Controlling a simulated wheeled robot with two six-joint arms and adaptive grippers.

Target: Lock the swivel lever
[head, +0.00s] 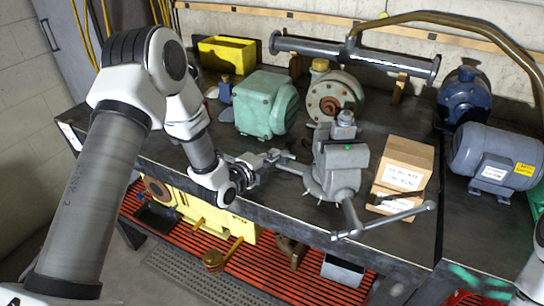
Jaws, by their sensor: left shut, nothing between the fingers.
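A grey bench vise (340,172) stands at the front edge of the dark workbench, with a green dot on its top. Its long handle bar (385,222) slants across the front, past the bench edge. A short grey swivel lever (296,164) appears to stick out from the left side of the vise's base. My left gripper (274,158) is shut and empty beside this lever, left of the vise. I cannot tell whether the fingertips touch the lever. My right gripper is out of view; only a bit of the right arm shows at the lower right edge.
A green motor (266,104) and a round cream pump (334,97) stand behind the vise. Cardboard boxes (404,165) sit close to its right, and a grey motor (494,157) farther right. A yellow bin (230,54) is at the back. Below is a red slatted shelf (275,262).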

